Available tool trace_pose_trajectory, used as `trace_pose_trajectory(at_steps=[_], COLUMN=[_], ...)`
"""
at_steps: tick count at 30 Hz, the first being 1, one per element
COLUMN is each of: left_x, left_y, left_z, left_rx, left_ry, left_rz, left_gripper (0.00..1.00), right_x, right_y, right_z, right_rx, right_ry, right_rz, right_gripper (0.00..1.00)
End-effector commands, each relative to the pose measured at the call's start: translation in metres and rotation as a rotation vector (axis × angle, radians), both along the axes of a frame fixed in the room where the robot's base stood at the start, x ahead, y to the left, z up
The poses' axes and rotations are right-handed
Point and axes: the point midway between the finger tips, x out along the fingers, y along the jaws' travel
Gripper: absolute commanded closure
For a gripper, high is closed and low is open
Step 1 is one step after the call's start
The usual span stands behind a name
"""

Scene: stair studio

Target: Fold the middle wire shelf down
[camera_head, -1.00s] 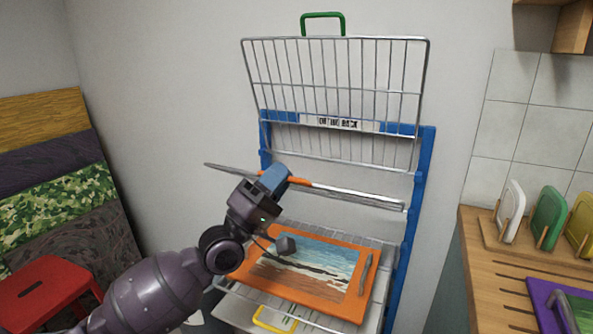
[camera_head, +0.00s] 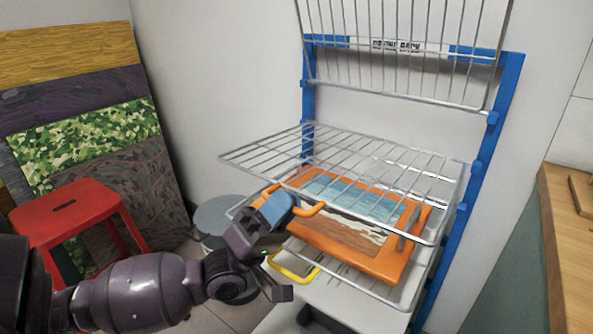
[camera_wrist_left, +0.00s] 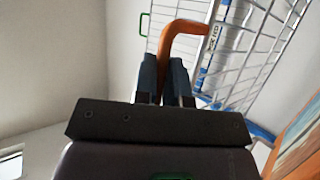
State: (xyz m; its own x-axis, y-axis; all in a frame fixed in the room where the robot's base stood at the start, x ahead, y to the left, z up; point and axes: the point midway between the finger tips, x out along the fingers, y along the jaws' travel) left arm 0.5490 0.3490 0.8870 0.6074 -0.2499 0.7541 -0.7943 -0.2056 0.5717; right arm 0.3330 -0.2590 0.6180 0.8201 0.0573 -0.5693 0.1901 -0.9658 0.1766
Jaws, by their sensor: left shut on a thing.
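The middle wire shelf (camera_head: 330,150) juts out from the blue rack frame (camera_head: 462,195) and looks roughly level. An orange handle (camera_head: 311,210) is on its front edge. My left gripper (camera_head: 277,207) is at the front of the shelf, its blue fingers shut on this handle. In the left wrist view the orange handle (camera_wrist_left: 184,38) rises from between the fingers (camera_wrist_left: 163,82) and bends to the right. The gripper hides part of the handle. My right gripper is not in view.
An orange-framed painting (camera_head: 385,262) lies on the lower shelf, beneath the middle one, with a yellow handle (camera_head: 293,274) at that shelf's front. The upper wire shelf (camera_head: 400,50) stands folded up. A red stool (camera_head: 68,208) is at left, a wooden counter (camera_head: 565,240) at right.

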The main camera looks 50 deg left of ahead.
Motion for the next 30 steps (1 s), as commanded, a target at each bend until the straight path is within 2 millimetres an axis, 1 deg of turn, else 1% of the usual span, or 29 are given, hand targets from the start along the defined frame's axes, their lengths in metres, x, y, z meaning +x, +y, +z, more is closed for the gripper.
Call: trace_pose_trajectory(at_steps=[1,6,12,23,24,26,27,28,30], left_x=[0.0,-0.001,-0.001,-0.001,-0.001,-0.001,-0.001,-0.001,-0.001], left_y=[0.0,0.0,0.0,0.0,0.0,0.0,0.0,0.0,0.0], left_z=[-0.014,-0.032,-0.039,-0.044,-0.044,-0.044,-0.043,-0.043,-0.042], left_rx=[-0.001,-0.001,0.0,0.001,0.001,0.001,0.001,0.001,0.0], left_ry=[0.011,0.007,0.005,0.014,0.014,0.013,0.012,0.011,0.008], left_rz=[0.001,0.0,0.002,0.001,0.001,0.001,0.002,0.002,0.001], left_gripper=[1.0,1.0,1.0,1.0,0.82,0.73,0.67,0.65,0.65], right_x=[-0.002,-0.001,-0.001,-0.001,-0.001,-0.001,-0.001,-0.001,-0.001], right_y=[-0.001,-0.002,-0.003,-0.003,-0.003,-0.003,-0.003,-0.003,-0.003], right_z=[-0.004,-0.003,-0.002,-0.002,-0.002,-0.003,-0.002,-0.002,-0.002], right_rx=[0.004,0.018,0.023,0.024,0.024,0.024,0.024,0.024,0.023], right_ry=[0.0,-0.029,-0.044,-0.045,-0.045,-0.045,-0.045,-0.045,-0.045], right_rz=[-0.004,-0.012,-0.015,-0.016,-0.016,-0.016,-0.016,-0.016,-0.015], right_gripper=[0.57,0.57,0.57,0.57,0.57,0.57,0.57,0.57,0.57])
